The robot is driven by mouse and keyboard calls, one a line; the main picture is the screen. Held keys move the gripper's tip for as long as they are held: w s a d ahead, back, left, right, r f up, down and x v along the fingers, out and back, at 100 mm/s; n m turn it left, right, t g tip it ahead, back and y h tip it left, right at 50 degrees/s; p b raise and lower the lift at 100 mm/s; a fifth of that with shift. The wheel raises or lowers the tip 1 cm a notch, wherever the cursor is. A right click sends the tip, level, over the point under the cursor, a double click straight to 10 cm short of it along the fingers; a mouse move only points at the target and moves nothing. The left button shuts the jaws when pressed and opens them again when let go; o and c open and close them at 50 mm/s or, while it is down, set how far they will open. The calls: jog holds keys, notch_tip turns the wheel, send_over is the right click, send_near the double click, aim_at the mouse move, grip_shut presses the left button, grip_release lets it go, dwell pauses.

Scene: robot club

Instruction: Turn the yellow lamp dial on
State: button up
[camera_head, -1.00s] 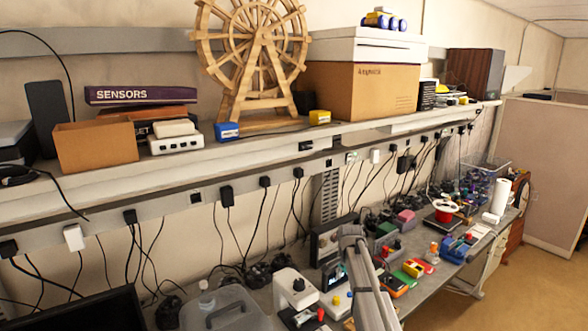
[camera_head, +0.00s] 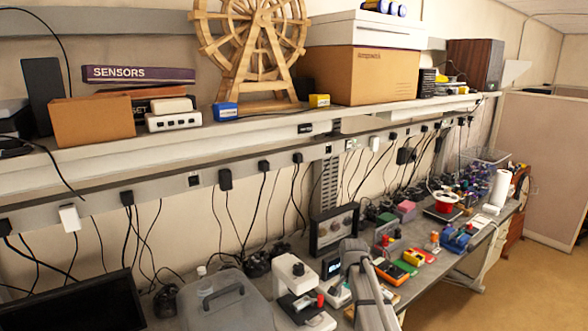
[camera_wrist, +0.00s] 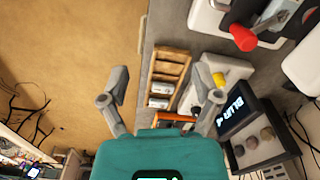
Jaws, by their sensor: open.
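The yellow dial (camera_wrist: 219,79) sits on a small white unit (camera_wrist: 236,69) in the wrist view, right of centre. I cannot tell its turned position. The white unit also shows in the head view (camera_head: 338,297), low beside my arm, which hides part of it. My gripper (camera_wrist: 161,98) is open and empty, its two grey fingers wide apart. The right finger overlaps the lower left edge of the white unit in the picture, close to the dial. I cannot tell if they touch. In the head view my gripper is hidden.
A wooden rack (camera_wrist: 169,75) with white cylinders lies between the fingers in the picture. A dark display unit (camera_wrist: 262,132) with knobs is to the right. A red knob (camera_wrist: 243,38) on a white device is above. Open floor (camera_wrist: 70,50) fills the left.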

jog(key=s+f+n+b, duration=0.4)
jog(key=s+f+b, duration=0.3)
jog(key=s, duration=0.3)
jog(key=s+f+n+b, duration=0.4)
jog(key=s+f+b, duration=0.3)
jog(key=s+f, duration=0.2)
jog(key=shift+s+a+b, duration=0.15)
jog(key=shift+s+b, duration=0.25)
jog(key=shift+s, duration=0.75)
